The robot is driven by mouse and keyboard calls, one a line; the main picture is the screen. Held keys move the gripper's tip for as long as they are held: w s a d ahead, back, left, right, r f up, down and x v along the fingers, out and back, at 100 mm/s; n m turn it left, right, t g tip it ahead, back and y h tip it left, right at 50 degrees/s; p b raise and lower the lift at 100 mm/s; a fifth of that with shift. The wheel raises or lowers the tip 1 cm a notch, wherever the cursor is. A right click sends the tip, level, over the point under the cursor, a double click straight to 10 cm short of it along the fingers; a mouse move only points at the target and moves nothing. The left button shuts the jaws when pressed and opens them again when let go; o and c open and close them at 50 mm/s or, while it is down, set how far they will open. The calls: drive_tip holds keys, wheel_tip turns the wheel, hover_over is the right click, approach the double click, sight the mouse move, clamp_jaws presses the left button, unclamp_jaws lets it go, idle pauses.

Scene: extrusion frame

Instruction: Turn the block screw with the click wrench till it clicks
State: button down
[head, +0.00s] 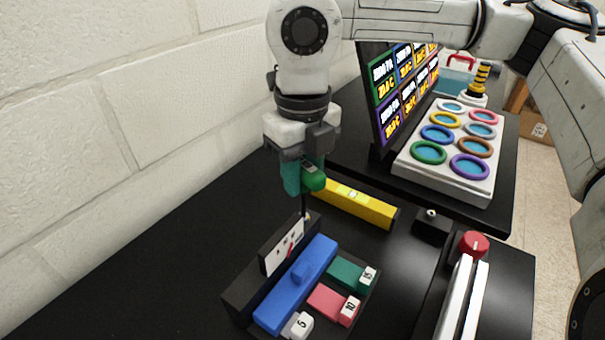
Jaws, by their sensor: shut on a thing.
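My gripper (303,163) is shut on a green tool (314,182), seen in the head view above the near end of the bench. The tool has a rounded green handle and a thin dark shaft pointing down, close to upright. I take it for the click wrench, though its form is partly hidden by the fingers. The shaft's tip is beside the top of a black stand with a white dial plate (284,247); contact cannot be told. A small black block (432,226) with a pale screw head on top stands apart, to the right of my gripper.
A yellow bar (355,203) lies just behind the tool. A blue bar (298,283) and teal and pink pieces marked 15 (347,273) and 10 (333,304) lie in front. A red knob (473,244), a tray of coloured rings (450,188) and a screen stand right. A wall borders the left.

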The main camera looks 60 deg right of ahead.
drive_tip(key=shift+f+m+b, duration=0.1)
drive_tip(key=shift+m+b, duration=3.2)
drive_tip(key=shift+b, duration=0.15)
idle(1.2)
drive_tip(key=shift+s+d+m+b, duration=0.1)
drive_tip(key=shift+m+b, duration=2.3)
drive_tip(key=shift+m, duration=0.3)
idle(0.7)
